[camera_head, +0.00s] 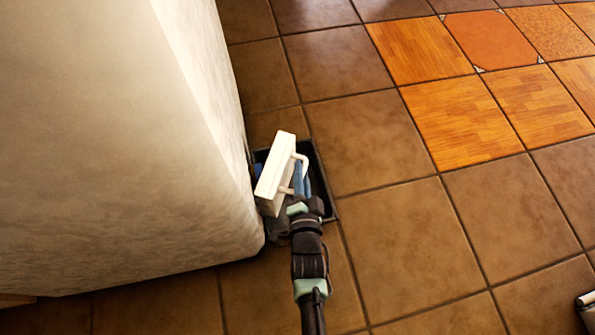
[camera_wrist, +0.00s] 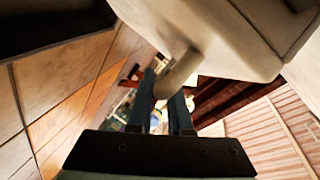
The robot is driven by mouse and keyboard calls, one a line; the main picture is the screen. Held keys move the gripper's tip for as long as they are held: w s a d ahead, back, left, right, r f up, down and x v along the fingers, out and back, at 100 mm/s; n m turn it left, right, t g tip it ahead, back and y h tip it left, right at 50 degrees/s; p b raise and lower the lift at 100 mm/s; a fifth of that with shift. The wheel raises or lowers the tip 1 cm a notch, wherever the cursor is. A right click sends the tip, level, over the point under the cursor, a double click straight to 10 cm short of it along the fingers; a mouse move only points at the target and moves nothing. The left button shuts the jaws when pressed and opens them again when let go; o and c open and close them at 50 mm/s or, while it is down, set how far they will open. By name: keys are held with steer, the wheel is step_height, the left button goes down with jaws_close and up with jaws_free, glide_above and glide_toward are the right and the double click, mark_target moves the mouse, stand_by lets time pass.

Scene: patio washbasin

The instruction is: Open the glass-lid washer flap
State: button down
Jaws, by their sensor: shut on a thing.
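In the wrist view the pale handle (camera_wrist: 178,75) runs between the two dark fingers of my gripper (camera_wrist: 165,92), and the flap's pale body (camera_wrist: 215,35) fills the top. I see no glass in either view.
A dark square frame (camera_head: 318,180) lies around and behind the flap. A large white wall (camera_head: 120,150) stands close on the left. Brown floor tiles (camera_head: 410,245) on the right are clear, with orange wooden tiles (camera_head: 465,120) farther back. A small pale object (camera_head: 587,299) sits at the lower right edge.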

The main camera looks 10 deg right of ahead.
stand_by(0.3)
steer(key=c, duration=0.8)
jaws_free()
steer(key=shift+c, duration=0.2)
steer(key=p+v, duration=0.6)
steer(key=v, duration=0.7)
steer(key=shift+p, duration=0.4)
